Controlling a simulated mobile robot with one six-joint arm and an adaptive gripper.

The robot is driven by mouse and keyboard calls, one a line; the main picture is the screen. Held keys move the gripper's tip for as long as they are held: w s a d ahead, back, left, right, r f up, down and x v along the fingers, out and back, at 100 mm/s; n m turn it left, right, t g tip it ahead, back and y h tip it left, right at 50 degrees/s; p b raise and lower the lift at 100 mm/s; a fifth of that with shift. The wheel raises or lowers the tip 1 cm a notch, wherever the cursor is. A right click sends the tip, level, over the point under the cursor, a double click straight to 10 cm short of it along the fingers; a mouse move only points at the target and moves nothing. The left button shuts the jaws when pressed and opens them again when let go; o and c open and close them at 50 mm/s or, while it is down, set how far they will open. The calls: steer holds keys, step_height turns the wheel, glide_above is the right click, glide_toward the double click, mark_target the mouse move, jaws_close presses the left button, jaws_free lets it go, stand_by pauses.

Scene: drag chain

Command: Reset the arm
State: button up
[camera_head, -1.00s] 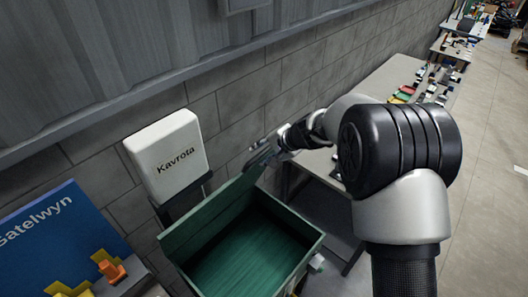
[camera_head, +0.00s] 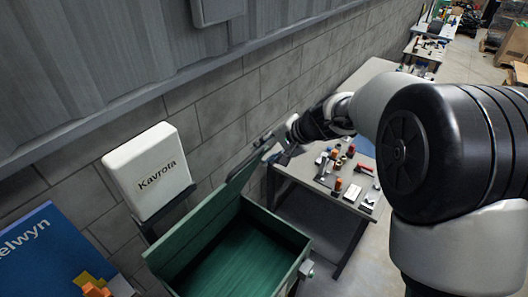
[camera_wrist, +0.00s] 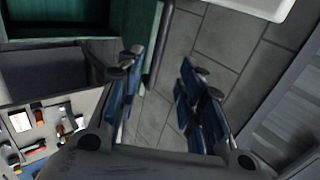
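My gripper (camera_head: 275,146) is at the far end of my arm, just above the back corner of the green bin's raised lid or wall.
An open, empty green bin (camera_head: 303,243) stands below my gripper. A white Kavrota box (camera_head: 148,170) is beside the wall. A table (camera_head: 290,168) with tools and small parts stands right of the bin. A blue sign (camera_head: 40,255) is at lower left.

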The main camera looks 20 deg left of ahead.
stand_by(0.3)
steer(key=s+d+f+n+h+b, duration=0.1)
steer(key=s+d+f+b, duration=0.1)
steer(key=s+d+b, duration=0.5)
steer(key=s+d+f+n+h+b, duration=0.2)
steer(key=s+d+f+b, duration=0.1)
steer(key=s+d+b, duration=0.4)
steer(key=s+d+f+n+t+h+b, duration=0.1)
steer(key=s+d+f+h+b, duration=0.3)
steer(key=s+d+f+b, duration=1)
steer(key=s+d+f, duration=0.1)
steer(key=s+d, duration=0.2)
steer(key=shift+s+t+h, duration=0.15)
steer(key=shift+t+h, duration=0.25)
steer(key=shift+a+f, duration=0.1)
steer(key=shift+a, duration=0.05)
